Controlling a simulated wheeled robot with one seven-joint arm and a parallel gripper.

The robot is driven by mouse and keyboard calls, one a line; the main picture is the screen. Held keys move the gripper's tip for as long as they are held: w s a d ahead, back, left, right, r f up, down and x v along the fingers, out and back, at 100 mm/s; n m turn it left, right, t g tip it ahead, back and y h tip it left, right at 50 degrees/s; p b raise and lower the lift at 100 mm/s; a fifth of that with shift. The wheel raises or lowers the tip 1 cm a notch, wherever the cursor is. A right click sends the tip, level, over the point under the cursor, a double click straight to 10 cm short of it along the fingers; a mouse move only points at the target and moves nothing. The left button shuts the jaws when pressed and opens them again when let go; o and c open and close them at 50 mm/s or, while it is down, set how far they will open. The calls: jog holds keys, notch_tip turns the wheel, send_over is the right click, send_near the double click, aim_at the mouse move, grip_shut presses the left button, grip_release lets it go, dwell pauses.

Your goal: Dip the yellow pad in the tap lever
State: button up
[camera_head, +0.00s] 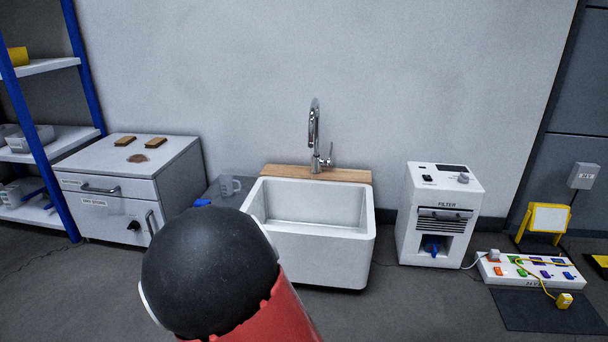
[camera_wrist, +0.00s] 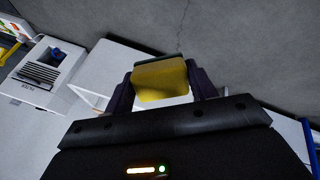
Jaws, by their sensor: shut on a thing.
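In the wrist view my gripper (camera_wrist: 160,86) is shut on the yellow pad (camera_wrist: 162,82), which sits between the two dark fingers and has a dark edge on its far side. In the head view the gripper and pad are hidden; only my arm shows at the front. The tap lever (camera_head: 329,161) is on the right side of the chrome tap (camera_head: 314,125), behind the white sink (camera_head: 318,248). In the wrist view part of the white sink shows below and beside the pad. The tap lever cannot be made out there.
A white cabinet (camera_head: 180,158) with sponge-like blocks on top stands left of the sink. A blue-framed shelf (camera_head: 85,65) is at far left.

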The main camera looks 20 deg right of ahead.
jog(key=s+a+p, duration=0.1)
jog(key=s+a, duration=0.4)
jog(key=s, duration=0.1)
jog(key=shift+p, duration=0.4)
jog(key=shift+s+r, duration=0.1)
dwell(1.2)
jog(key=s+a+r+p, duration=0.3)
jog(key=p, duration=0.3)
jog(key=shift+s+r, duration=0.4)
jog(key=shift+f, duration=0.1)
